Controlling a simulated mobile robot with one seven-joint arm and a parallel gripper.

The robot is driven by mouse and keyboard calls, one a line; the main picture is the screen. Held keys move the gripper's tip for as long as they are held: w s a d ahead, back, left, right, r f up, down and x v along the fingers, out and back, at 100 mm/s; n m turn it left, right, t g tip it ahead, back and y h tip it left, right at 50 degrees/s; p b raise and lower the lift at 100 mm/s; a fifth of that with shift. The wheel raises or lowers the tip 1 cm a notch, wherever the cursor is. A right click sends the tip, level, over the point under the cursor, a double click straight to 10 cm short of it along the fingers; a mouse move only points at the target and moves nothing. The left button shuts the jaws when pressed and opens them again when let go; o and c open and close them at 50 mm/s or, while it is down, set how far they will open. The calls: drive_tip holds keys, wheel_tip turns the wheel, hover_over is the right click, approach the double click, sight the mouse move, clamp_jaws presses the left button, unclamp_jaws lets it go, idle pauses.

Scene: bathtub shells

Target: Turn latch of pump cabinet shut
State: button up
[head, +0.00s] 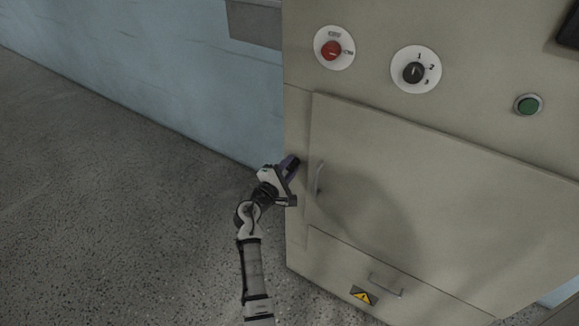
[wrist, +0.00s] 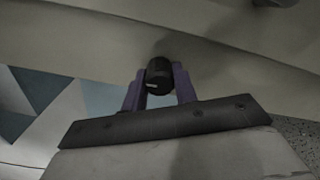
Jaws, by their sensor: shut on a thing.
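The beige pump cabinet (head: 430,200) fills the right of the head view. Its door (head: 400,170) looks closed, with a thin handle (head: 318,178) near its left edge. In the wrist view, a black knob-like latch (wrist: 159,72) with a pale mark stands out from the cabinet face. My gripper (wrist: 158,90) has its purple fingers on either side of this latch and is shut on it. In the head view, my gripper (head: 289,168) is at the cabinet's left edge, left of the door handle, and hides the latch.
Above the door are a red knob (head: 331,50), a black numbered dial (head: 413,72) and a green button (head: 528,105). A lower panel has a handle (head: 385,284) and a warning sticker (head: 363,295). The speckled floor (head: 110,200) left of the cabinet is clear, beside a blue wall (head: 150,60).

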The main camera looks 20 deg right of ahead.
drive_tip(key=o, duration=1)
drive_tip(key=shift+c, duration=0.2)
drive_tip(key=b+v, duration=0.3)
drive_tip(key=v, duration=1)
drive_tip(key=shift+s+a, duration=0.25)
drive_tip(key=shift+a, duration=0.05)
